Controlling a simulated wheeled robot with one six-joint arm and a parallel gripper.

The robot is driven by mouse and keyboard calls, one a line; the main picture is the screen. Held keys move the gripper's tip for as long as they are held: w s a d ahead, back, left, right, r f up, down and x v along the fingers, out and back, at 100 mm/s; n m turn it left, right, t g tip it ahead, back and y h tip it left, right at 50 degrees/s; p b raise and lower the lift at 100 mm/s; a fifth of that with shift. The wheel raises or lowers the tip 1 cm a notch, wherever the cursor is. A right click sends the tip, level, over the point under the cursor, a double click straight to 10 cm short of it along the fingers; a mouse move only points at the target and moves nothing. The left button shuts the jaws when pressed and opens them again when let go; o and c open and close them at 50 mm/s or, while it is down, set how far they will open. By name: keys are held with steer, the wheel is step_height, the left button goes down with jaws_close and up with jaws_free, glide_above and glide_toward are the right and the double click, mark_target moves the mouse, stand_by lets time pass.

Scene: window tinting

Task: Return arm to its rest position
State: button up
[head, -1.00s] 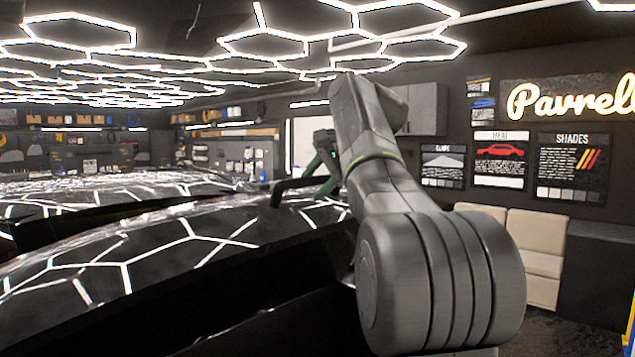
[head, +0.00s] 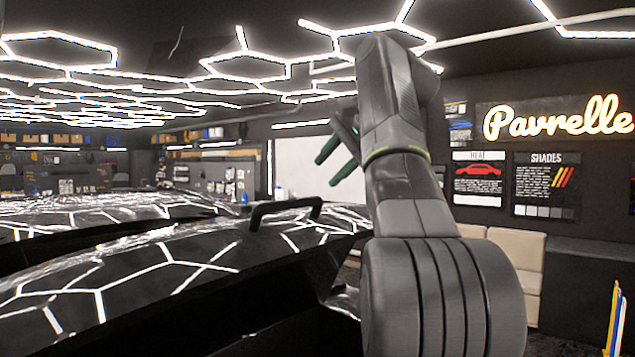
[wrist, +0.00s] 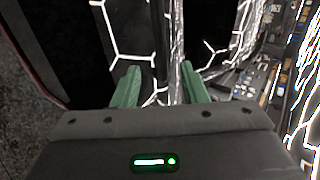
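My arm rises at the right of the head view, with its upper link pointing up and bent at the top. My gripper (head: 333,143) hangs off its left side, above the dark car (head: 130,275), with green fingers. In the wrist view my gripper (wrist: 158,75) has its two green fingers apart and nothing visible between them. A black bar-shaped handle (head: 285,207) stands at the car's upper edge, below and left of my gripper and apart from it. The arm hides part of the room behind it.
The car fills the lower left, reflecting hexagonal ceiling lights. Behind my arm are wall posters (head: 545,185), beige cushions (head: 510,255) and a dark cabinet (head: 575,290). Blue and yellow upright items (head: 614,320) stand at the right edge.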

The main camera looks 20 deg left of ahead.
mark_target(299, 201)
steer(key=shift+s+d+r, duration=0.15)
steer(key=shift+d+r, duration=0.2)
steer(key=shift+d, duration=0.05)
steer(key=x, duration=1.4)
steer(key=shift+s+d, duration=0.1)
steer(key=shift+r, duration=0.1)
